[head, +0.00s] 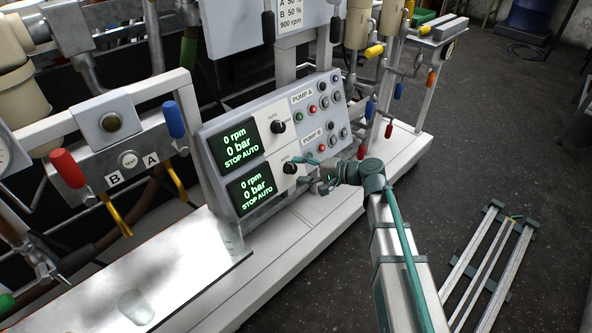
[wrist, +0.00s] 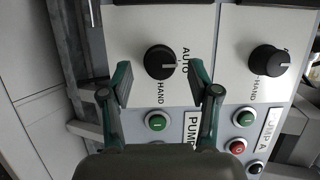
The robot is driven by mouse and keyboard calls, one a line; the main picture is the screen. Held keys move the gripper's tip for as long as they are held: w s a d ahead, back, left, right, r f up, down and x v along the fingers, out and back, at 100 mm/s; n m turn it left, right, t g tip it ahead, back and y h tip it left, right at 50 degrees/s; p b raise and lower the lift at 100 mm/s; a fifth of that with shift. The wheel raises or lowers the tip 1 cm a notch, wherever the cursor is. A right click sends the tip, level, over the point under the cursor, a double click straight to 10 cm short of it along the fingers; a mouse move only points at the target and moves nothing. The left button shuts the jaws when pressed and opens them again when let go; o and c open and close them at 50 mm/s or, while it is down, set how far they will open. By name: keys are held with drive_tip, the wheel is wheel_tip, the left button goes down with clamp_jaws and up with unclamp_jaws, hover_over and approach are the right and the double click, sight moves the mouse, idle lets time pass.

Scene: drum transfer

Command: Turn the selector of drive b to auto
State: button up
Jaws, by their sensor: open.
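The drive b selector is a black round knob (wrist: 160,62) on a white plate in the wrist view, with AUTO and HAND printed beside it. Its pale pointer mark faces right in that view, towards the AUTO lettering. In the head view the knob (head: 289,168) sits right of the lower display (head: 251,189), which reads 0 rpm, 0 bar, STOP AUTO. My gripper (wrist: 160,80) is open, with one finger on each side of the knob and a gap at both sides. In the head view my gripper (head: 312,174) is close to the panel's lower row.
The pump A selector (wrist: 268,60) is right of my gripper in the wrist view. A green button (wrist: 158,121) lies between my fingers, below the knob. A PUMP label (wrist: 191,128) is partly hidden by my right finger. A red button (wrist: 237,147) is nearby.

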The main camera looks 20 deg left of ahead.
drive_tip(key=v, duration=0.9)
drive_tip(key=shift+d, duration=0.35)
drive_tip(key=shift+s, duration=0.1)
drive_tip(key=s+d+f+n+g+h, duration=0.1)
drive_tip(key=s+d+f+g+h, duration=0.15)
drive_tip(key=s+d+f, duration=0.55)
drive_tip(key=s+d+f+g+h, duration=0.25)
drive_tip(key=s+f+h, duration=0.2)
drive_tip(key=f, duration=0.75)
drive_tip(key=s+d+f+n+g+h, duration=0.1)
drive_tip(key=s+d+f+g+h, duration=0.15)
drive_tip(key=s+d+f, duration=0.45)
drive_tip(key=s+d+f+g+h, duration=0.2)
drive_tip(key=s+d+f, duration=0.25)
drive_tip(key=s, duration=0.55)
drive_tip(key=s+d+f+g+h, duration=0.1)
drive_tip(key=s+d+f+g, duration=0.15)
drive_tip(key=s+f, duration=0.45)
drive_tip(key=s+d+f+g+h, duration=0.15)
drive_tip(key=s+d, duration=0.25)
drive_tip(key=s, duration=0.8)
drive_tip(key=w+r+t+p, duration=0.2)
drive_tip(key=r+p, duration=0.5)
drive_tip(key=p, duration=0.4)
drive_tip(key=w+r+t+p, duration=0.3)
drive_tip(key=r+p, duration=0.5)
drive_tip(key=p, duration=0.3)
drive_tip(key=shift+w+r+p, duration=0.15)
drive_tip(key=shift+w+p, duration=0.15)
drive_tip(key=shift+w, duration=0.3)
